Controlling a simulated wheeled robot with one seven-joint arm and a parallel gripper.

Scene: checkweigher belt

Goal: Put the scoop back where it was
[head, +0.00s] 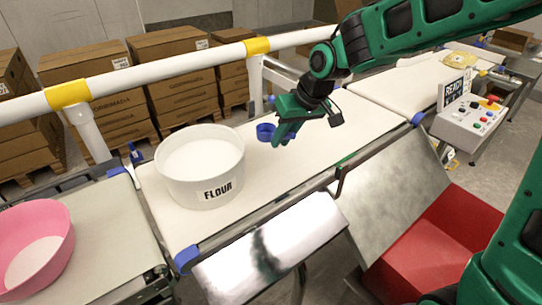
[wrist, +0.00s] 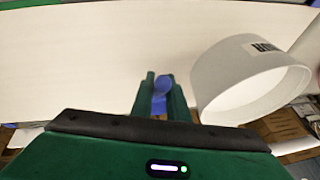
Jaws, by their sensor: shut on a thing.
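The blue scoop (head: 266,131) is held in my gripper (head: 283,137) above the white belt, to the right of the flour tub. In the wrist view the blue scoop (wrist: 162,88) shows between the two green fingers of my gripper (wrist: 161,90), which are shut on it. The white tub marked FLOUR (head: 201,180) stands on the belt and looks filled with white flour. It also shows in the wrist view (wrist: 225,85), to the right of the fingers and apart from them. Part of the scoop is hidden by the fingers.
A pink bowl (head: 62,225) stands on the left belt section. A white rail (head: 180,72) runs behind the belt. A red bin (head: 440,240) is below. The belt right of my gripper is clear.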

